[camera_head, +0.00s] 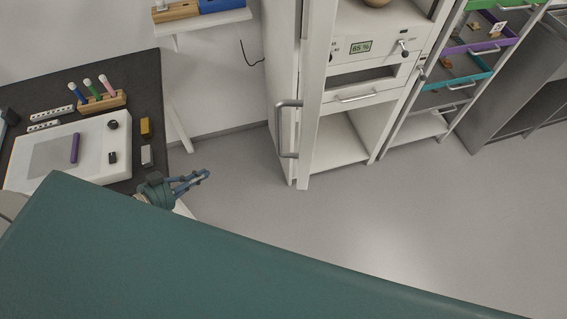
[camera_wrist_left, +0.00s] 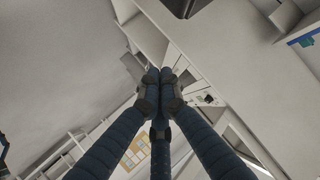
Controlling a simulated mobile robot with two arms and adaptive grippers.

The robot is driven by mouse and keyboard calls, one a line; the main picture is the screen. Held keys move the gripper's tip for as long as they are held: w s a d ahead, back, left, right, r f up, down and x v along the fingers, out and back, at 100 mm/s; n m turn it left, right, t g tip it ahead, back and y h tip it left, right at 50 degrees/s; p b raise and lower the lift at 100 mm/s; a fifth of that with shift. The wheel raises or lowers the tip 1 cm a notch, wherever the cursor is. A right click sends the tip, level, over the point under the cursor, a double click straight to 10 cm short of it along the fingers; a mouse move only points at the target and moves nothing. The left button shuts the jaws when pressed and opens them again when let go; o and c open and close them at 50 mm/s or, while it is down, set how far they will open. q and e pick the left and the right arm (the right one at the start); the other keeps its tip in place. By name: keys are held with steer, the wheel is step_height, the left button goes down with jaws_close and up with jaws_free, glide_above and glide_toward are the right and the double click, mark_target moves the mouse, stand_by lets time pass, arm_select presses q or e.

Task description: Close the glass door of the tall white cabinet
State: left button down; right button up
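The tall white cabinet (camera_head: 341,172) stands at the top middle of the head view, with its front interior exposed. Its door (camera_head: 312,95) shows as a narrow white frame at the cabinet's left side, seen nearly edge-on and standing open. I cannot make out the glass. A grey bar handle (camera_head: 284,130) is on the door. My left gripper (camera_head: 205,175) is left of and below the handle, apart from it, over the floor beside the dark table. Its blue fingers (camera_wrist_left: 160,85) meet at the tips in the left wrist view, with nothing seen between them. My right gripper is not in view.
A dark table (camera_head: 150,80) at left holds a white board (camera_head: 95,135) and a wooden rack of tubes (camera_head: 102,103). A wall shelf (camera_head: 205,22) is above. Open racks with coloured trays (camera_head: 480,47) stand right. The grey floor (camera_head: 400,210) before the cabinet is clear.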

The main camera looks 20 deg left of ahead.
arm_select(q)
steer(key=s+d+r+m+g+h+p, duration=0.15)
steer(key=s+d+r+h, duration=0.3)
steer(key=r, duration=0.65)
steer(key=s+d+r+m+g+h+p, duration=0.1)
steer(key=s+d+r+m+g+h, duration=0.4)
steer(key=r, duration=0.6)
steer(key=s+d+r+m+g+h+p, duration=0.1)
steer(key=d+r+h+p, duration=0.15)
steer(key=d+r, duration=0.65)
steer(key=w+d+r, duration=0.2)
steer(key=w+d, duration=0.1)
steer(key=d, duration=0.7)
steer(key=shift+r, duration=0.3)
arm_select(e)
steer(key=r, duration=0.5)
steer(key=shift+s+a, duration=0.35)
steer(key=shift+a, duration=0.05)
arm_select(q)
steer(key=shift+w+d+n+t, duration=0.1)
steer(key=shift+w+n+t, duration=0.15)
steer(key=shift+n, duration=0.1)
